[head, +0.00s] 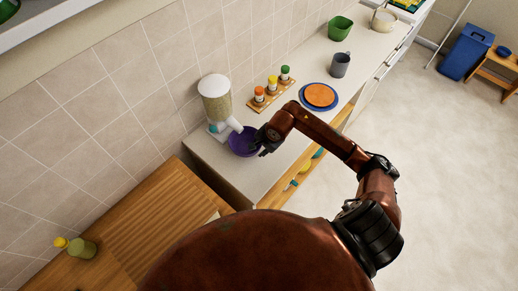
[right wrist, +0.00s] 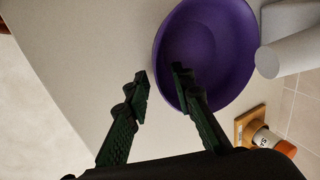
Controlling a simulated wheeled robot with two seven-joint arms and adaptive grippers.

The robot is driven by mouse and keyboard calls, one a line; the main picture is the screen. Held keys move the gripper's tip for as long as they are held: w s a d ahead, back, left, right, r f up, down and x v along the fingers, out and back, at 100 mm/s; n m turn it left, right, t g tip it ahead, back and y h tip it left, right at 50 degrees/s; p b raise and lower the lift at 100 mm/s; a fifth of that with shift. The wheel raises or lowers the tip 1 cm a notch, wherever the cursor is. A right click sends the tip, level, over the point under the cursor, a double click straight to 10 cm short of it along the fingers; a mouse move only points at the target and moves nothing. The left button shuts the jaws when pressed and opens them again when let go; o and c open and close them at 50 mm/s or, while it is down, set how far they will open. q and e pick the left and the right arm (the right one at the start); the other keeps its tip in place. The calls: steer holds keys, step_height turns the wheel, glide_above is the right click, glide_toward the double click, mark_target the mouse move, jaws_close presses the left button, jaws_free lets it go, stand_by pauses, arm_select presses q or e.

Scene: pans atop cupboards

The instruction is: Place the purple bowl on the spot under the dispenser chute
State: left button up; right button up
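The purple bowl (head: 241,143) stands upright on the pale counter, at the mouth of the dispenser chute (head: 234,125). The chute partly overlaps the bowl's far side in the head view. The dispenser (head: 215,101) is a clear container with grain-like contents and a white lid, against the tiled wall. My right gripper (head: 262,145) is at the bowl's right edge. In the right wrist view my right gripper (right wrist: 161,75) has its fingers apart, one over the bowl (right wrist: 212,45) and one outside its rim. A gap shows beside the rim. My left gripper is out of view.
A wooden rack (head: 270,94) with several spice jars stands behind the gripper. An orange disc on a blue plate (head: 304,100), a grey mug (head: 340,65) and a green bowl (head: 340,28) are farther along the counter. A wooden surface (head: 150,203) lies at left.

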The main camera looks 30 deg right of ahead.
steer(key=b+v, duration=0.1)
steer(key=v, duration=1.1)
steer(key=shift+b, duration=0.3)
